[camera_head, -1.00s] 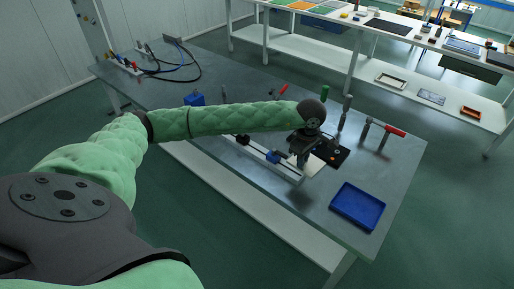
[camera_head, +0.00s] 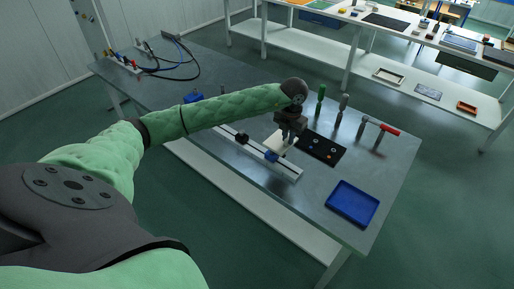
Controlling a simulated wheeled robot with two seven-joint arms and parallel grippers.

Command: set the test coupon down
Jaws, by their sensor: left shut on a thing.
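My left gripper (camera_head: 288,137) is shut on the test coupon (camera_head: 279,144), a flat cream-coloured piece. It is over the steel table beside the pale rail fixture (camera_head: 286,169). The rail carries a blue block (camera_head: 271,156) and a dark block (camera_head: 242,137). The coupon lies close to the blue block, partly hidden by the gripper. I cannot tell whether it touches the rail or the table. My right gripper is not in view.
A black panel (camera_head: 322,148) with small round parts lies right of the gripper. A blue tray (camera_head: 352,203) sits near the front right edge. Upright tools, one green-handled (camera_head: 321,94) and one red-handled (camera_head: 388,129), stand behind. Cables (camera_head: 180,60) lie at far left.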

